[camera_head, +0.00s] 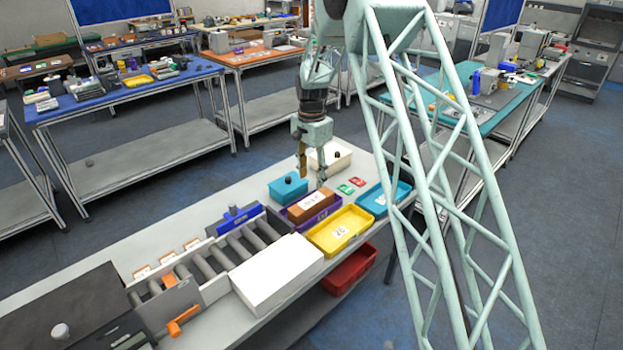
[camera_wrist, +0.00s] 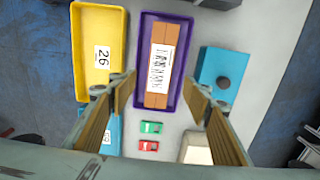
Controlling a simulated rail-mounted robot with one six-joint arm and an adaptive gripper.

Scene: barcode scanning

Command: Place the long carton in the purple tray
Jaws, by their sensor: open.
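The long carton (camera_wrist: 158,82) is brown with a white barcode label. It lies inside the purple tray (camera_wrist: 184,28), lengthwise along it. The carton (camera_head: 312,207) and the purple tray (camera_head: 287,217) also show in the head view, on the bench beside the roller conveyor. My gripper (camera_head: 311,178) is above the tray's far end. In the wrist view my gripper (camera_wrist: 165,92) has its fingers spread to either side of the tray, with nothing between them. The carton is apart from the fingers, and its label faces up.
A yellow tray (camera_head: 339,230) marked 26 and a blue tray (camera_head: 384,198) stand on one side. A blue box (camera_head: 288,188) with a dark knob and a white box (camera_head: 330,157) stand on the other. Red and green cards (camera_wrist: 149,136) lie nearby. A white box (camera_head: 275,274) stands by the rollers.

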